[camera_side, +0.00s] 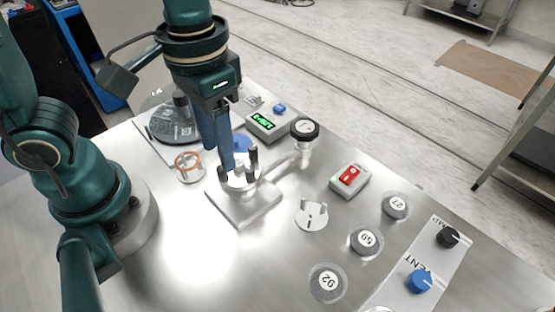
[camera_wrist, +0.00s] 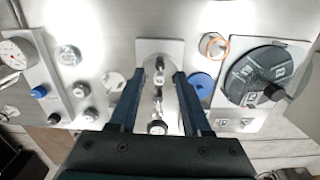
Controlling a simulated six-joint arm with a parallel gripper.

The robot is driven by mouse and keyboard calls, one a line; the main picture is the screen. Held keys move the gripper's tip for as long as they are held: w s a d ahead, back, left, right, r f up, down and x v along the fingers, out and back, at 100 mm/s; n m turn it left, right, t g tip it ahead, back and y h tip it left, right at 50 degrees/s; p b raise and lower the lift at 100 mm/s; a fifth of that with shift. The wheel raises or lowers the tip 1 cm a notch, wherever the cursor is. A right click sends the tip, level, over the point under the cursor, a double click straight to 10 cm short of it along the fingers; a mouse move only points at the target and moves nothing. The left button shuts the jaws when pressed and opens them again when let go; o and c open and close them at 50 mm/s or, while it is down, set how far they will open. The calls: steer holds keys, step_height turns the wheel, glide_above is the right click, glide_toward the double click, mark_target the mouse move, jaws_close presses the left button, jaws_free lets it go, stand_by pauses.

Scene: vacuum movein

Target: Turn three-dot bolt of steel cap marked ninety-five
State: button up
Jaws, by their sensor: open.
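My gripper (camera_side: 227,166) points down over a steel fixture (camera_side: 240,210), and its fingers are open. In the wrist view the open gripper (camera_wrist: 153,76) straddles the fixture's round body, and dark-topped posts (camera_wrist: 158,78) show between the fingers. Whether the fingers touch anything cannot be told. Three round grey caps stand on the table. Their labels look like 27 (camera_side: 396,206), 59 (camera_side: 366,241) and 92 (camera_side: 327,283), at an angle. I cannot make out a ninety-five or any three-dot mark.
A gauge (camera_side: 305,128) on a pipe joins the fixture's right side. A dark round plate (camera_wrist: 248,72) with marked squares lies on the other side.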

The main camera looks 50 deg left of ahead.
mark_target(222, 173)
steer(key=shift+f, duration=2.05)
jaws_close()
steer(key=shift+m, duration=0.9)
jaws_free()
steer(key=shift+r, duration=0.1)
